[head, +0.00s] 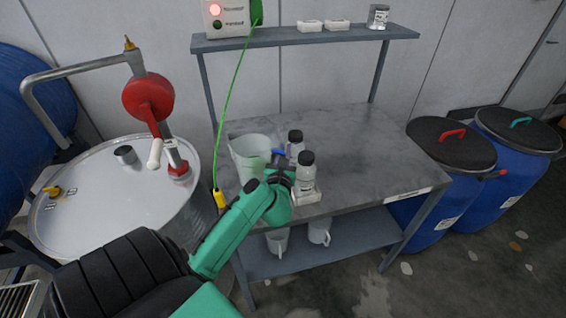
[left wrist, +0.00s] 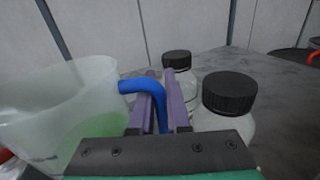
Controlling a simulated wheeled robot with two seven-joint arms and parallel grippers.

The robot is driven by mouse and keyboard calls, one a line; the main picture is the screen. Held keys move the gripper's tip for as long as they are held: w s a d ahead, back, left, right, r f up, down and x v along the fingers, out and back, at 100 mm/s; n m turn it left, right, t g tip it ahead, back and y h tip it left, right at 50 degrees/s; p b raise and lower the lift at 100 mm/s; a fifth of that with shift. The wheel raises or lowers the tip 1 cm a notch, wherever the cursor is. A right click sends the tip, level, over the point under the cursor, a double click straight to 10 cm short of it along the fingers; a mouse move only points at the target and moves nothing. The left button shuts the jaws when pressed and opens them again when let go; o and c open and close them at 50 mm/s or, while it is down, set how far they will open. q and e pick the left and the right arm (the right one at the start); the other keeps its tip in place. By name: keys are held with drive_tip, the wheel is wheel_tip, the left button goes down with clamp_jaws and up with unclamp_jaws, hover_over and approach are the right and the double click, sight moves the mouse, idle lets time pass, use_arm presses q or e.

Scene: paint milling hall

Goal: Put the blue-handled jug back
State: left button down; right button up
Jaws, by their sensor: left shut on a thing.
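The blue-handled jug (head: 250,155) is a translucent white jug with greenish content low inside. It stands near the left end of the grey bench top, and it fills the left of the left wrist view (left wrist: 60,110). Its blue handle (left wrist: 135,86) points right, between the purple fingers of my left gripper (left wrist: 165,95). My left gripper (head: 282,160) is shut on this handle. Whether the jug's base touches the bench is hidden by my arm in the head view. My right gripper is not in view.
The bench top (head: 370,150) is clear further right. Two jugs (head: 319,232) stand on the lower shelf. A green cable (head: 228,90) hangs left, beside a steel drum (head: 110,200).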

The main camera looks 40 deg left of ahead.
use_arm(q)
wheel_tip(320, 180, down, 6)
drive_tip(key=b, duration=0.1)
drive_tip(key=shift+b, duration=0.35)
drive_tip(key=c, duration=1.2)
unclamp_jaws()
drive_tip(key=shift+o, duration=0.2)
drive_tip(key=shift+r, duration=0.1)
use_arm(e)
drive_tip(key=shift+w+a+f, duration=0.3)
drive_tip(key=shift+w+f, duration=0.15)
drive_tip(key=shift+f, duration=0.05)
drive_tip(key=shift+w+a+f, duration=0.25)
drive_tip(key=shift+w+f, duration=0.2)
use_arm(q)
drive_tip(key=b+v, duration=0.2)
drive_tip(key=v, duration=1)
drive_tip(key=shift+b, duration=0.3)
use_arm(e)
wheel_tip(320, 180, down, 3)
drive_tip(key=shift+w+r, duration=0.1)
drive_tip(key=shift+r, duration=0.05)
